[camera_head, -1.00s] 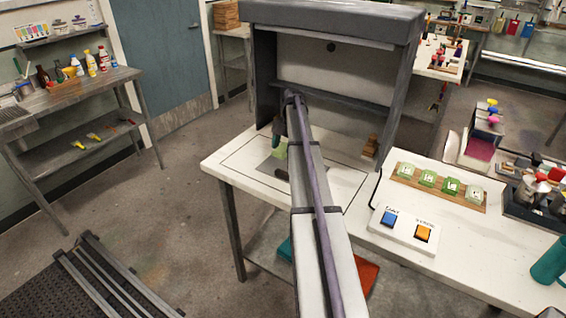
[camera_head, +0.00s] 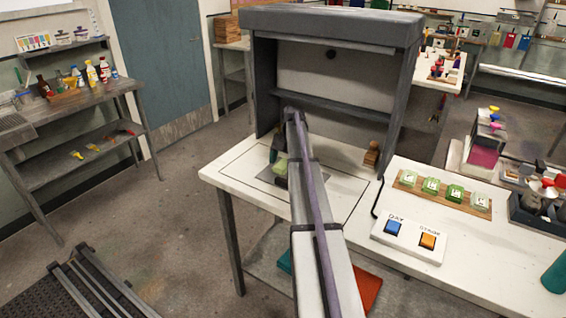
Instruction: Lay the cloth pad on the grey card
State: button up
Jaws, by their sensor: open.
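The cloth pad, small and pale green (camera_head: 281,166), sits at the grey card on the table under the hood. It appears to rest on the card, though my arm and gripper hide part of the contact. The flat grey card (camera_head: 263,178) shows at the left of my arm, and its right part is hidden behind the arm. My gripper (camera_head: 278,168) is open, with dark fingers seen above and below the pad in the picture. Whether a finger touches the pad is too small to tell.
The grey hood (camera_head: 330,20) has side walls and a shelf around the work spot. A brown block (camera_head: 371,153) stands at its right. A wooden rack (camera_head: 441,191) holds several green pieces, behind a white panel (camera_head: 408,239) with blue and orange buttons. The table's left front is clear.

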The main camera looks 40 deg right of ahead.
jog(key=shift+r+p, duration=0.3)
jog(key=p+v, duration=1)
jog(key=v, duration=0.1)
jog(key=shift+r+p, duration=0.35)
jog(key=shift+d, duration=0.1)
jog(key=s+a+f+m+h, duration=0.1)
jog(key=s+a+m, duration=0.25)
jog(key=a, duration=0.85)
jog(key=s+a+m+h, duration=0.1)
jog(key=s+a+m, duration=0.3)
jog(key=a, duration=0.9)
jog(key=s+a+m+h, duration=0.1)
jog(key=s+a+m, duration=0.6)
jog(key=a, duration=0.3)
jog(key=s+a+m+t+h, duration=0.1)
jog(key=s+a+m, duration=0.6)
jog(key=s+a, duration=0.2)
jog(key=shift+s+a+f, duration=0.2)
jog(key=shift+s+a, duration=0.05)
jog(key=shift+a, duration=0.9)
